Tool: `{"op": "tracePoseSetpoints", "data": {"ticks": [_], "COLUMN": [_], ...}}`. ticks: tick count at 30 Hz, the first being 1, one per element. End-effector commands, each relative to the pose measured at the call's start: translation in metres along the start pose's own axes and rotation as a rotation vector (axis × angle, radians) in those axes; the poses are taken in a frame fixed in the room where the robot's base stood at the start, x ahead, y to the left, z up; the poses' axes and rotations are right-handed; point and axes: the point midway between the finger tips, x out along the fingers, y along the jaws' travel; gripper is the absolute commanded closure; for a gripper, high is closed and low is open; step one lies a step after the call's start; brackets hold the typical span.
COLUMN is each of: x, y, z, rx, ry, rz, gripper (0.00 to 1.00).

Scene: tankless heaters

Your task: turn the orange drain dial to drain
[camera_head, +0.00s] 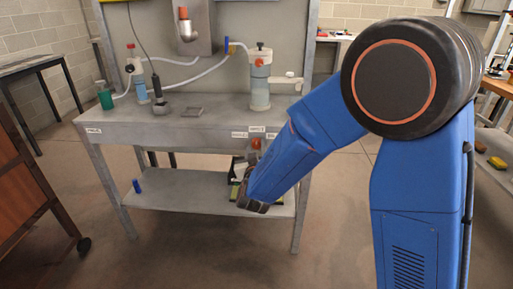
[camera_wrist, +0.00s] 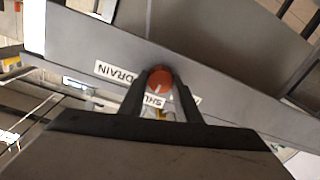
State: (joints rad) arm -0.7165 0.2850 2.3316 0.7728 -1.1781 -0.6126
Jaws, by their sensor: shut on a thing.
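The orange drain dial (camera_wrist: 160,79) sits on the front apron of the grey workbench, between my two fingers in the wrist view. My gripper (camera_wrist: 158,76) is shut on the dial, one finger on each side. A pale mark shows on the dial's face. A DRAIN label (camera_wrist: 116,73) is beside the dial, and a partly covered label reading "SHU" (camera_wrist: 153,100) is by it; both appear turned over in this view. In the head view the dial (camera_head: 256,143) shows above my blue arm, below the labels; my gripper's fingertips are hidden there.
The grey workbench (camera_head: 150,118) carries bottles, hoses and a clear cylinder (camera_head: 260,85). Its lower shelf (camera_head: 170,190) holds a small blue item (camera_head: 137,187) and dark items near my arm. A brown cabinet (camera_head: 25,200) stands at left. Open floor lies in front.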

Motion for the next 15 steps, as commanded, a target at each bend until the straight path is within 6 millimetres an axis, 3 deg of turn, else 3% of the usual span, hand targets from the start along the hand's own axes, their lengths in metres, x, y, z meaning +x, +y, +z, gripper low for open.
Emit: {"op": "tracePoseSetpoints", "data": {"ticks": [8, 15], "x": [-0.0002, -0.0004], "y": [0.0000, 0.0003], "z": [0.0004, 0.0005], "rx": [0.093, 0.281], "ry": [0.004, 0.014], "rz": [0.000, 0.003], "gripper": [0.92, 0.92]}}
